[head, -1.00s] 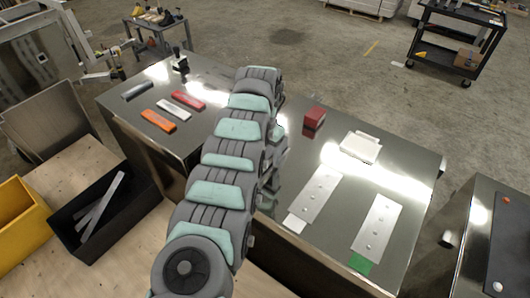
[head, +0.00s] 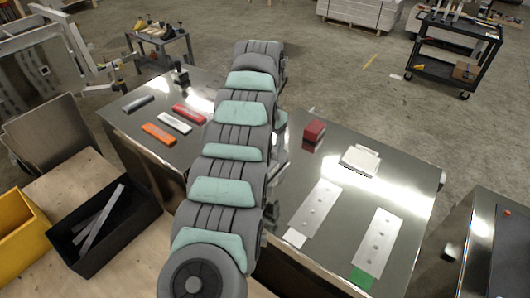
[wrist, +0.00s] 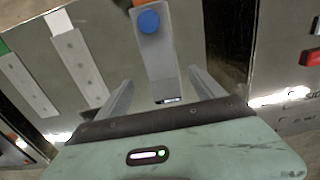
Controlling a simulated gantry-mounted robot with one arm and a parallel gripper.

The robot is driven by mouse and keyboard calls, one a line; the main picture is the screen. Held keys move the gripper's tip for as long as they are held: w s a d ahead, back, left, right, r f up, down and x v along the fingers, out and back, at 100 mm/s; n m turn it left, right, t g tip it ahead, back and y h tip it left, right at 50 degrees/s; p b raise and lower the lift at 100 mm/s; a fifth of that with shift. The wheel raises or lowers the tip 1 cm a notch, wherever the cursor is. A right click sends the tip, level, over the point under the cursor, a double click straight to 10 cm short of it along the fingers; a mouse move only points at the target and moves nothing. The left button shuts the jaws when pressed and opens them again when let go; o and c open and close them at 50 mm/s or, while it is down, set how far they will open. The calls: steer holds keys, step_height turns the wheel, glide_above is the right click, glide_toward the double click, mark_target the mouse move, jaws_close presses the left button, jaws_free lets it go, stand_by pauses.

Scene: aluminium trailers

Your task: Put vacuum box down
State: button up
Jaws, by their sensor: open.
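In the wrist view my gripper (wrist: 162,92) is open, with its two grey fingers spread. A grey box-like piece with a round blue disc (wrist: 150,21) lies between and beyond the fingers, with a gap on both sides. It may be the vacuum box, but I cannot be sure. An orange bit shows at its top end. I cannot tell whether it rests on the metal table (wrist: 265,60). In the head view my arm hides this piece and the gripper.
On the table (head: 335,255) are two perforated plates (head: 315,208) (head: 377,242), a white tray-like piece (head: 360,160), a red block (head: 314,131) and orange (head: 158,133), white (head: 174,122) and red (head: 188,113) pieces. A black bin (head: 105,235) stands at left.

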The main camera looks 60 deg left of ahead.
steer(key=shift+r+p, duration=0.55)
steer(key=shift+r, duration=0.55)
